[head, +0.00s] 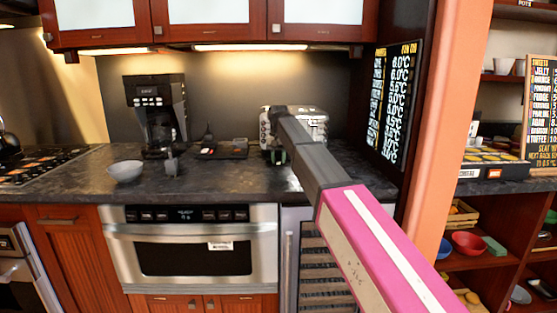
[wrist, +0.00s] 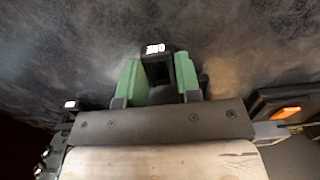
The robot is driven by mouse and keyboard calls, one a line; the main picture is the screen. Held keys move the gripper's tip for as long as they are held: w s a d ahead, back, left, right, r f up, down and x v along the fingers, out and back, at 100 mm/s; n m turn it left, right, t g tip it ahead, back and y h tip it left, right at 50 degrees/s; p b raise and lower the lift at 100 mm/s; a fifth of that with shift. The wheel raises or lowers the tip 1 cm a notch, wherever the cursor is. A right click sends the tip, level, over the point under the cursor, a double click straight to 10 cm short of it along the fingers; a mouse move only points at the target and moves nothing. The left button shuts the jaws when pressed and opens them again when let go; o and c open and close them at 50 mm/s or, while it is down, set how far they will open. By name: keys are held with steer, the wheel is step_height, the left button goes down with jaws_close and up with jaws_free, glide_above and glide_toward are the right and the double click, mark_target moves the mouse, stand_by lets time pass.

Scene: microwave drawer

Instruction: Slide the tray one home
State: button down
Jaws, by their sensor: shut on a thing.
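A black piece with a white label reading "ONE" (wrist: 156,52) sits between the green fingers of my gripper (wrist: 158,78) in the wrist view. The fingers are shut on its sides, above the dark countertop. I cannot tell how much of tray one this piece is, since my gripper hides what lies behind it. In the head view my gripper (head: 277,155) is at the front of a silver metal appliance (head: 306,122) on the counter. My arm covers part of that appliance. A second small white label (wrist: 70,104) shows at the left of the wrist view, too small to read.
A coffee maker (head: 157,112), a white bowl (head: 126,171) and a black tray with small items (head: 222,149) stand left on the counter (head: 80,187). The microwave drawer (head: 195,250) below is shut. A menu board (head: 393,105) hangs right. Counter near its front edge is clear.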

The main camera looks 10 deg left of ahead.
steer(key=shift+w+a, duration=0.15)
steer(key=shift+w, duration=0.5)
steer(key=shift+w, duration=0.2)
